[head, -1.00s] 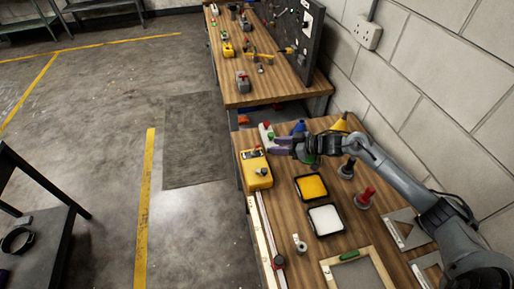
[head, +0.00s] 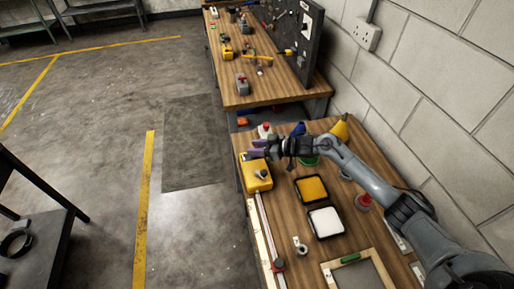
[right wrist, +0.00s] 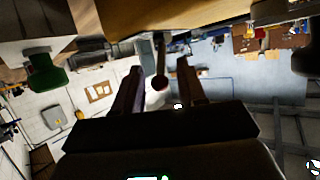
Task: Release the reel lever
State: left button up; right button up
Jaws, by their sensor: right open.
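The yellow reel box (head: 257,180) sits at the left edge of the near workbench, with a grey knob on its top. My right gripper (head: 257,148) is just above the far end of this box in the head view and hides part of it. In the right wrist view, the right gripper (right wrist: 160,85) is open, its two fingers apart. A lever (right wrist: 159,60) with a dark round red tip shows between the fingers, with gaps on both sides. I cannot tell how deep it lies between them. My left gripper is not in view.
A yellow pad tray (head: 311,189) and a white pad tray (head: 325,222) lie right of the box. A red-topped stand (head: 363,201) and a yellow cone (head: 340,128) stand near the wall. A long rail (head: 265,230) runs along the bench's left edge.

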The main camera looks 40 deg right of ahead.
jog(key=shift+c, duration=0.2)
grip_shut()
jog(key=shift+r, duration=0.1)
jog(key=shift+a+r+h+p, duration=0.15)
jog(key=shift+h+p, duration=0.15)
jog(key=shift+p, duration=0.35)
jog(key=g+h+p, duration=0.1)
jog(key=p, duration=0.1)
jog(key=a+n+g+h+p, duration=0.1)
jog(key=p, duration=0.2)
jog(key=w+a+n+g+h+p, duration=0.1)
jog(key=p, duration=0.2)
jog(key=shift+r+h, duration=0.3)
jog(key=shift+r, duration=0.1)
jog(key=shift+w+a+f+n+g+h+p, duration=0.15)
jog(key=shift+a+g+h+p, duration=0.1)
jog(key=shift+h+p, duration=0.2)
jog(key=shift+w+a+f+n+g+h+p, duration=0.15)
jog(key=shift+g+h+p, duration=0.1)
jog(key=shift+h+p, duration=0.2)
jog(key=shift+a+f+g+h+p, duration=0.25)
jog(key=shift+g+h+p, duration=0.15)
jog(key=shift+h+p, duration=0.15)
jog(key=shift+w+n+h, duration=0.1)
jog(key=shift+n+h, duration=0.15)
jog(key=shift+n, duration=0.05)
jog(key=shift+f, duration=0.1)
